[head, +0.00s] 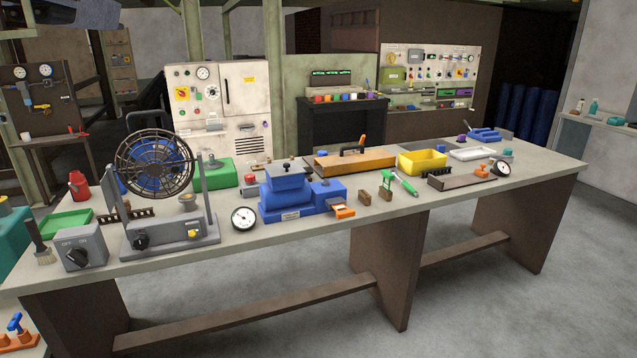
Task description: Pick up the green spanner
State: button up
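A small green tool (404,183) with a pale end lies near the front edge of the long workbench (300,232), right of its middle. A thin green upright piece (386,180) stands just left of it, next to small brown blocks (365,197). Either could be the green spanner; at this size I cannot tell which. My gripper is not in view.
A blue machine (286,193) with an orange-ended part stands left of the green pieces. A yellow bin (422,161) and a brown tray (462,179) are behind and right. A fan (154,165) stands at left. Grey floor (450,290) in front is mostly clear.

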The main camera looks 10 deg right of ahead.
aim_at(405, 184)
jog(key=i, duration=1.15)
jog(key=z, duration=0.05)
